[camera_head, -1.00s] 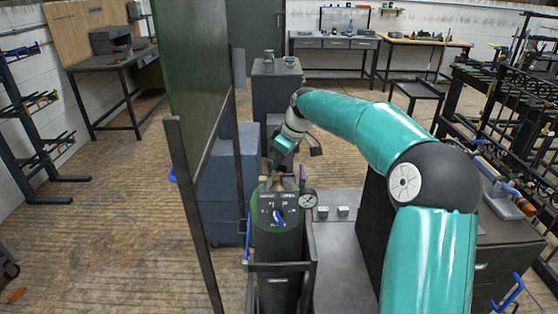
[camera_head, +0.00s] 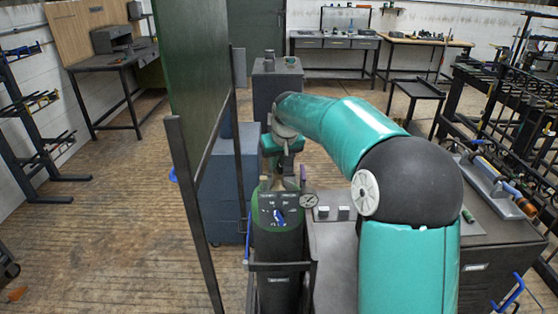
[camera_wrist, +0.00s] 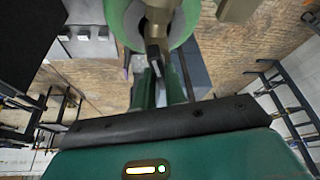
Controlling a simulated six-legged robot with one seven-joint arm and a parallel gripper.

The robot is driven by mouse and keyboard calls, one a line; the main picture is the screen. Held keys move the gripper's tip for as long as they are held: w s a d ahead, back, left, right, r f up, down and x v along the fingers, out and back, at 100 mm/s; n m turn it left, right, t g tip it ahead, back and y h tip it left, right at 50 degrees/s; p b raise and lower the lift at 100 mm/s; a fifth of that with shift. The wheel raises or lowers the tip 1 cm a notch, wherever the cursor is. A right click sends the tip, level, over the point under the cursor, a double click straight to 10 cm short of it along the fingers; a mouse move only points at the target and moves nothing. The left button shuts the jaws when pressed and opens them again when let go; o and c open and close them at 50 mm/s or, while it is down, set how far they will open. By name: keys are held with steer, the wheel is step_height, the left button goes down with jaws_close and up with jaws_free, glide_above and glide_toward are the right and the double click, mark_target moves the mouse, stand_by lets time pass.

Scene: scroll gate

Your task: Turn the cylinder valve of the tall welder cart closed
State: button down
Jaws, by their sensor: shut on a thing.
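The green gas cylinder (camera_head: 276,243) stands upright in its cart frame (camera_head: 282,267), with a brass valve at its top. A marked plate with a blue pointer (camera_head: 279,216) and a round gauge (camera_head: 309,200) show beside the valve in the head view. My gripper (camera_head: 281,172) is directly over the cylinder top. In the wrist view, my gripper (camera_wrist: 157,70) is shut on a dark valve handle (camera_wrist: 153,51) in front of the green cylinder. The exact grip is partly hidden in the head view.
A green screen (camera_head: 195,90) on dark posts stands close left of the cylinder. A blue-grey cabinet (camera_head: 218,195) is behind it. A grey cart top with two small blocks (camera_head: 332,212) lies right, and a dark rack (camera_head: 510,120) farther right.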

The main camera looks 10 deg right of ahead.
steer(key=m+h, duration=0.1)
steer(key=m, duration=0.3)
steer(key=m+h, duration=0.1)
steer(key=m, duration=0.1)
steer(key=shift+a+h, duration=0.25)
steer(key=shift+h, duration=0.05)
steer(key=m+g+h, duration=0.1)
steer(key=m, duration=0.2)
steer(key=m+g, duration=0.1)
steer(key=m, duration=0.2)
steer(key=shift+w+a+m+h, duration=0.1)
steer(key=shift+w+m+h, duration=0.05)
steer(key=shift+m+h, duration=0.2)
steer(key=m+g, duration=0.1)
steer(key=m, duration=0.1)
steer(key=m+h, duration=0.1)
steer(key=m, duration=0.1)
steer(key=shift+w+m+g, duration=0.1)
steer(key=shift+m+g, duration=0.15)
steer(key=shift+g, duration=0.15)
steer(key=m, duration=0.2)
steer(key=m+g, duration=0.1)
steer(key=m, duration=0.1)
steer(key=shift+w+g, duration=0.1)
steer(key=shift+g, duration=0.2)
steer(key=shift+m+y, duration=0.25)
steer(key=shift+m, duration=0.05)
steer(key=c, duration=1.5)
jaws_free()
steer(key=shift+o, duration=0.2)
